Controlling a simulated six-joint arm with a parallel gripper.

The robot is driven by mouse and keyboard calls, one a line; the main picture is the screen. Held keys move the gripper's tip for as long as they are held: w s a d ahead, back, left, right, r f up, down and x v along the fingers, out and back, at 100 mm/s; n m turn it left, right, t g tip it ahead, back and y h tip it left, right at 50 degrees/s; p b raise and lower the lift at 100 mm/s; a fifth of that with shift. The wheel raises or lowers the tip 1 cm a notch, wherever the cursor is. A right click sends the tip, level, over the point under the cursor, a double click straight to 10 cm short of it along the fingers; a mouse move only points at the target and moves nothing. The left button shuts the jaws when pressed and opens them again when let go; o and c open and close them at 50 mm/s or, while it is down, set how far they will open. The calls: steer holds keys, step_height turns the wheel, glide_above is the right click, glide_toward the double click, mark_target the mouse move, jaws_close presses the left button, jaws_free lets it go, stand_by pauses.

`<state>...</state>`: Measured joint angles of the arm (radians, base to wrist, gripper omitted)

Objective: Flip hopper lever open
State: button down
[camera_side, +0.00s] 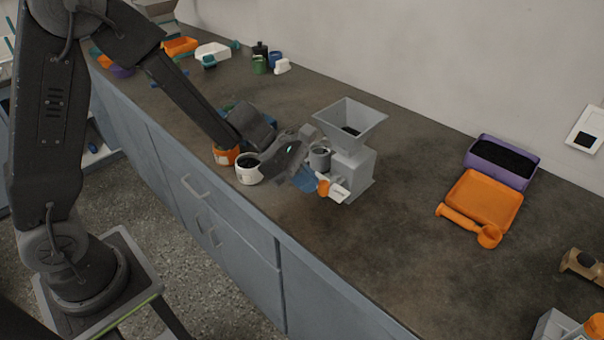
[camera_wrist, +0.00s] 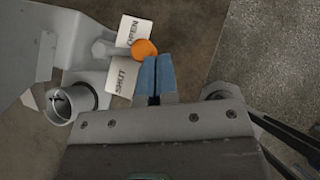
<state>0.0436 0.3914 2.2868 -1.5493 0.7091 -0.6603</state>
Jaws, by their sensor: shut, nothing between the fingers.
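The grey hopper machine (camera_side: 352,170) stands on the counter, with its funnel (camera_side: 350,122) on top holding some dark material. Its lever has an orange knob (camera_wrist: 145,48) on a short grey arm (camera_wrist: 115,49). The knob lies between the white OPEN label (camera_wrist: 134,30) and the SHUT label (camera_wrist: 122,78), overlapping the lower part of OPEN. My gripper (camera_wrist: 157,60) has its blue fingers together and empty, tips right at the knob on its SHUT side; whether they touch is unclear. In the side view the knob (camera_side: 323,188) shows just beyond my gripper (camera_side: 312,184).
A grey cup (camera_side: 320,158) is at the machine's spout. A white cup (camera_side: 248,170) and an orange container (camera_side: 226,155) stand left of my gripper. A purple tray (camera_side: 530,175) and an orange tray with scoop (camera_side: 485,198) lie right. The counter between is clear.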

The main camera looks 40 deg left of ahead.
steer(key=shift+d, duration=0.45)
steer(key=shift+a, duration=0.1)
steer(key=shift+w+a, duration=0.65)
steer(key=s+a+r, duration=0.7)
steer(key=s, duration=0.2)
steer(key=shift+s, duration=0.15)
